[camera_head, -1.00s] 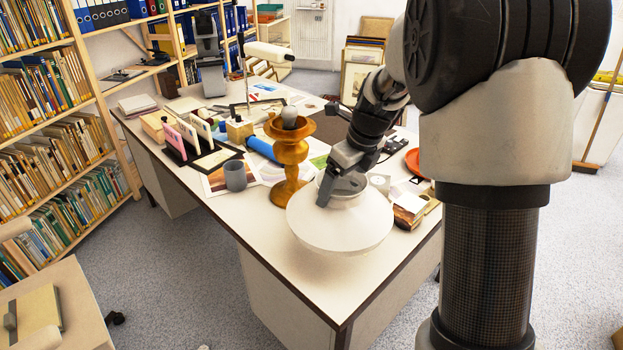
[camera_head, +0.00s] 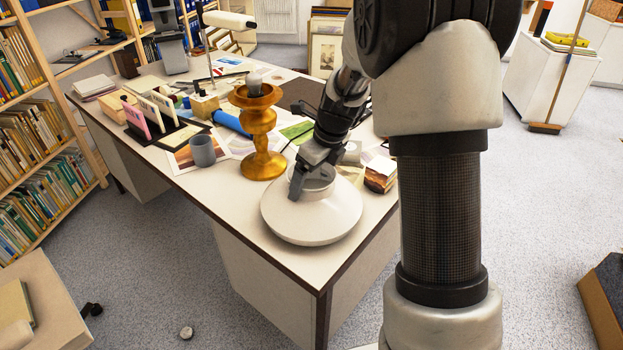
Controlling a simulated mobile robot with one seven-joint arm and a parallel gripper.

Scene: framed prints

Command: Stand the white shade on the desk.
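The white shade (camera_head: 320,221) is upright with its wide rim down, over the near corner of the desk (camera_head: 272,259). Its underside is at or just above the desktop; I cannot tell whether it touches. My gripper (camera_head: 304,183) points down at the shade's narrow top opening and looks shut on its rim. One finger shows outside the near left of the rim; the other is mostly hidden.
A wooden lamp base (camera_head: 260,132) stands close behind the shade on the left. A grey mug (camera_head: 203,150), a blue roll (camera_head: 231,122) and small books (camera_head: 381,174) also lie near. The desk's front edge is close below the shade.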

